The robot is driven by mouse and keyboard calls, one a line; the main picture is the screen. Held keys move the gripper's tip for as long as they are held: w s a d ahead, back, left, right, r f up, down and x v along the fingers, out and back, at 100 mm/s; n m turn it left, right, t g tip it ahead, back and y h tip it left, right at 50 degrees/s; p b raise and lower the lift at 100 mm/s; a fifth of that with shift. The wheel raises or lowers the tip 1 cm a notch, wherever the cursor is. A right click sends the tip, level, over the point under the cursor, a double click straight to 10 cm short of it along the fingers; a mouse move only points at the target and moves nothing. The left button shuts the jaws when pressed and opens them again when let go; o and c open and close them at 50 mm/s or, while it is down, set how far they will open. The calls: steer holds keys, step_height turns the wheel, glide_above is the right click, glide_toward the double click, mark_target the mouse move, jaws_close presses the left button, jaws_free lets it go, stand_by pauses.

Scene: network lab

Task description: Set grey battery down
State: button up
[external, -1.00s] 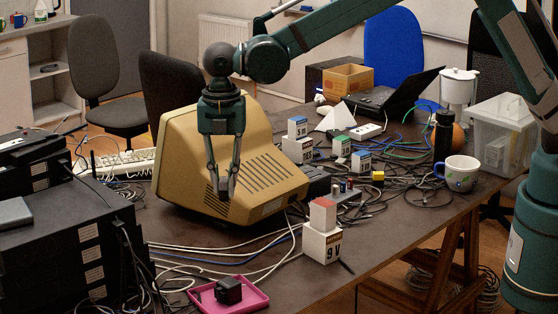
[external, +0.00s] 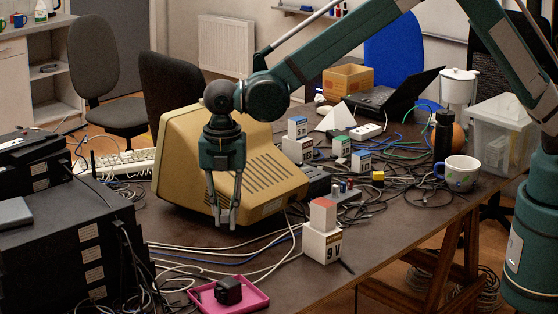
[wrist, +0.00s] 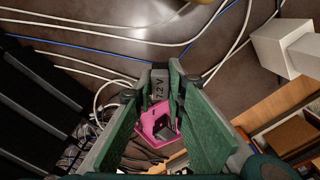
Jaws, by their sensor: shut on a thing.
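The grey battery (wrist: 159,86), marked 7.2 V, is between the fingertips of my gripper (external: 226,222) in the wrist view. My gripper is shut on it. In the external view the fingers point down in front of the beige monitor, above the table, and mostly hide the battery. In the wrist view the pink tray (wrist: 150,112) with a black block in it lies beyond the fingertips. In the external view this pink tray (external: 262,298) stands at the table's front, below and to the right of my gripper, with the black block (external: 228,290) in it.
The beige monitor (external: 185,165) stands close behind my gripper. White and blue cables (external: 200,248) cross the table below. Black stacked units (external: 60,240) stand at left.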

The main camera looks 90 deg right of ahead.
mark_target(226, 212)
steer(key=shift+f+b, duration=0.4)
steer(key=shift+f, duration=2.2)
steer(key=shift+f, duration=0.1)
steer(key=shift+f+b, duration=0.3)
steer(key=shift+f, duration=1.5)
steer(key=shift+f, duration=0.1)
steer(key=o, duration=0.9)
step_height(226, 212, up, 12)
steer(key=shift+r+p, duration=0.15)
steer(key=shift+p, duration=0.7)
